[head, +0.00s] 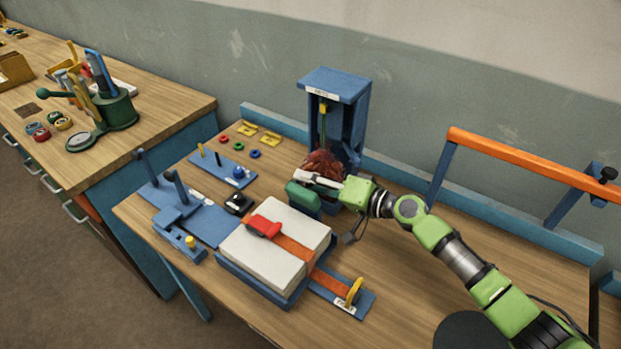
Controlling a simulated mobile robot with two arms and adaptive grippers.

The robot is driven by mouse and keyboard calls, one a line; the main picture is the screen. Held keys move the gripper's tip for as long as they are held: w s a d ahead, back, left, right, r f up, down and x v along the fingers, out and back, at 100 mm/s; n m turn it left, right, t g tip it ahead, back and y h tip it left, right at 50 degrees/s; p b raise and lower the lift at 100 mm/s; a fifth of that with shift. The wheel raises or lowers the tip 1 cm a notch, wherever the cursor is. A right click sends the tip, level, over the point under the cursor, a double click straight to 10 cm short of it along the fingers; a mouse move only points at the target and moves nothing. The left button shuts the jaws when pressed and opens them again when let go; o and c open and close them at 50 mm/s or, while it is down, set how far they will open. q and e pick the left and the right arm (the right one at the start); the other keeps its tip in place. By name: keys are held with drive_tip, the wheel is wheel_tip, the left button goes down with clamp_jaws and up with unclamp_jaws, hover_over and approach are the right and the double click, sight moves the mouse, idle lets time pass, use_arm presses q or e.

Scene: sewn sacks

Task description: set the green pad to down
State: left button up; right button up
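A rounded green pad (302,199) sits on the bench at the front of a blue upright stand, just behind the white block. My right gripper (322,182) reaches in from the right and is right above and beside the pad, overlapping it in the picture. Whether it touches the pad is unclear. Its fingers are small and partly hidden, so their opening cannot be made out. A dark red-brown netted sack (324,161) is behind the gripper, inside the blue stand (352,115). My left gripper is not in view.
A white block (277,246) with an orange strap and red buckle lies on a blue base in front. An orange-topped rail (530,163) stands at right. Blue fixtures (190,215) and small rings are at left. Bare wood (420,290) lies below my arm.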

sight(305, 200)
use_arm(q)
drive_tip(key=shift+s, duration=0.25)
use_arm(e)
drive_tip(key=shift+w+a, duration=0.1)
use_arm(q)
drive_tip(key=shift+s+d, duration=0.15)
use_arm(e)
clamp_jaws()
